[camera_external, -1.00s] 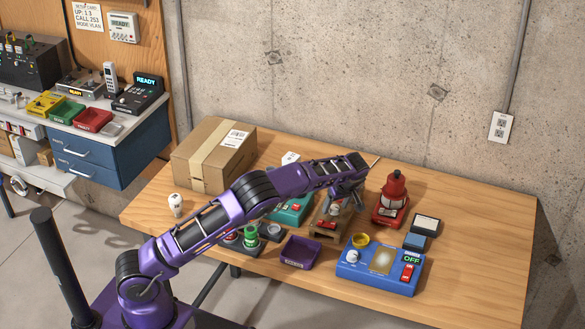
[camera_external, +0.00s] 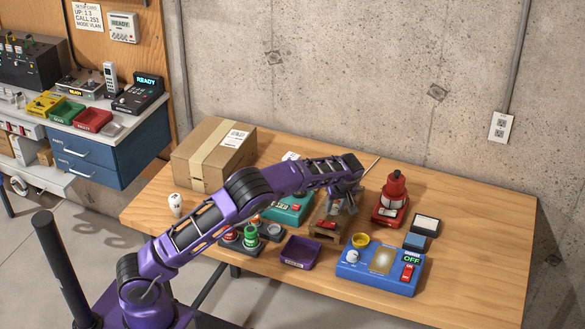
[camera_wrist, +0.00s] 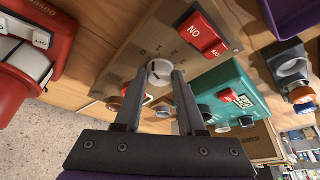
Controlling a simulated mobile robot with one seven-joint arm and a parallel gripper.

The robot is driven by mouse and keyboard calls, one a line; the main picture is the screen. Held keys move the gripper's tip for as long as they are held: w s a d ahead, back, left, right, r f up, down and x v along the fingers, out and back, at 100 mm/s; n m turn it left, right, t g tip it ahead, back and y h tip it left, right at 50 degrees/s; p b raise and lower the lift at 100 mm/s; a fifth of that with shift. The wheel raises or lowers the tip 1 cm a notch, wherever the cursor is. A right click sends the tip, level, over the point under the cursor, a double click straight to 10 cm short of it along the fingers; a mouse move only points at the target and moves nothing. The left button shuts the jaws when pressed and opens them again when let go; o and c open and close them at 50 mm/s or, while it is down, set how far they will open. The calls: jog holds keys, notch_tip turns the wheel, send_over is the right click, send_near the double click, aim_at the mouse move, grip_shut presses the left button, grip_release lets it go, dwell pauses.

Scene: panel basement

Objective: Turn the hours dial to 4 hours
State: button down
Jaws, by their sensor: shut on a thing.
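The hours dial (camera_wrist: 159,72) is a small round white knob with a dark pointer line on a tan wooden-looking panel (camera_wrist: 128,62). In the wrist view it sits between the fingertips of my gripper (camera_wrist: 159,78), which is shut on it. A red switch (camera_wrist: 203,35) lettered ON, upside down here, sits on the same panel. In the external view the timer box (camera_external: 327,226) stands mid-table with its red switch at the front. My gripper (camera_external: 341,207) is over it and hides the dial.
A blue box reading OFF (camera_external: 345,268) and a purple tray (camera_external: 299,252) are in front. A teal box (camera_external: 290,207) is close left, and a cardboard box (camera_external: 205,165) stands farther back.

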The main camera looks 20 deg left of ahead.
jog(key=m, duration=0.2)
jog(key=m+h+b, duration=0.1)
jog(key=m, duration=0.1)
jog(key=m+t+h+b, duration=0.1)
jog(key=m, duration=0.1)
jog(key=shift+a, duration=0.25)
jog(key=m+h, duration=0.1)
jog(key=m, duration=0.1)
jog(key=m+h, duration=0.1)
jog(key=m, duration=0.3)
jog(key=shift+a+r+m+g+h, duration=0.1)
jog(key=shift+a+m+g+h, duration=0.2)
jog(key=shift+h, duration=0.1)
jog(key=m+h, duration=0.1)
jog(key=m, duration=0.2)
jog(key=m+g+h+p, duration=0.1)
jog(key=m, duration=0.2)
jog(key=shift+w+a+g+p, duration=0.1)
jog(key=shift+w+g+p, duration=0.1)
jog(key=shift+g+p, duration=0.1)
jog(key=m+g+p, duration=0.1)
jog(key=m, duration=0.2)
jog(key=m+g+p, duration=0.1)
jog(key=m, duration=0.2)
jog(key=shift+w+m+h, duration=0.15)
jog(key=shift+m+h, duration=0.15)
jog(key=c, duration=0.5)
grip_release()
